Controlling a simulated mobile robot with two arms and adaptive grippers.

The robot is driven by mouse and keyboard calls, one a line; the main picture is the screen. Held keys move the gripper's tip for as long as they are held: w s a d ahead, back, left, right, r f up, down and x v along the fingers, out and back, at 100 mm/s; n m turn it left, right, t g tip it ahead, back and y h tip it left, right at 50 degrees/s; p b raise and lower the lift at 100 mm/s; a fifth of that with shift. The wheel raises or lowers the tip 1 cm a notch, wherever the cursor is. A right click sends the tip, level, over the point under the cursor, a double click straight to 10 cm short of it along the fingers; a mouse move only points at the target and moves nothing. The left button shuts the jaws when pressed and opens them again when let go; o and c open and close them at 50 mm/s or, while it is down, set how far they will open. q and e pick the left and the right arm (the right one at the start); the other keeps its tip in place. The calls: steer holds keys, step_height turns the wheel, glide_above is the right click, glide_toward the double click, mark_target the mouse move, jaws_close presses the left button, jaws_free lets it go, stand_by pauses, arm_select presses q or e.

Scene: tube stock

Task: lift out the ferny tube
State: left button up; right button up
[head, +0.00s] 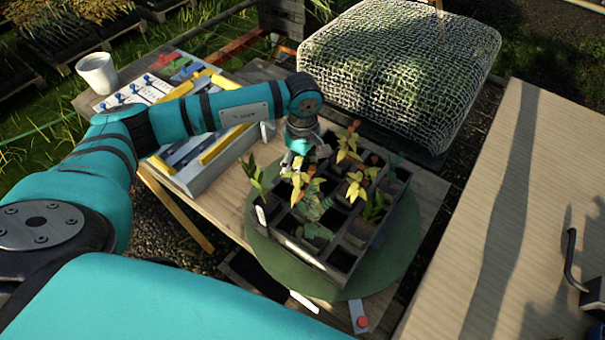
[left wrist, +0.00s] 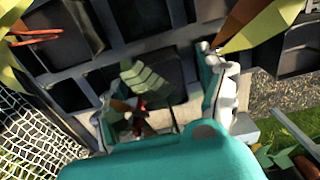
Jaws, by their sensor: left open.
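A dark, square-celled crate (head: 320,262) holds several plants in tubes. A blue-green ferny plant (head: 313,206) stands near its middle in the head view; more ferny foliage (head: 394,168) shows at its right side. My left gripper (head: 295,160) is over the crate's far-left part, pointing down. In the left wrist view its fingers (left wrist: 165,88) are apart, on either side of a divided green leaf (left wrist: 147,82) with a reddish stem. Whether the fingers touch that plant or its tube I cannot tell; the tube is mostly hidden. My right gripper is out of view.
Yellow-leaved plants (head: 357,183) rise from neighbouring cells near the gripper. The crate stands on a round green mat (head: 395,262) on a wooden table.

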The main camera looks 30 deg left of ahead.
arm_select(q)
steer(key=shift+c, duration=0.4)
steer(key=c, duration=1.3)
steer(key=shift+r, duration=0.1)
steer(key=shift+c, duration=0.2)
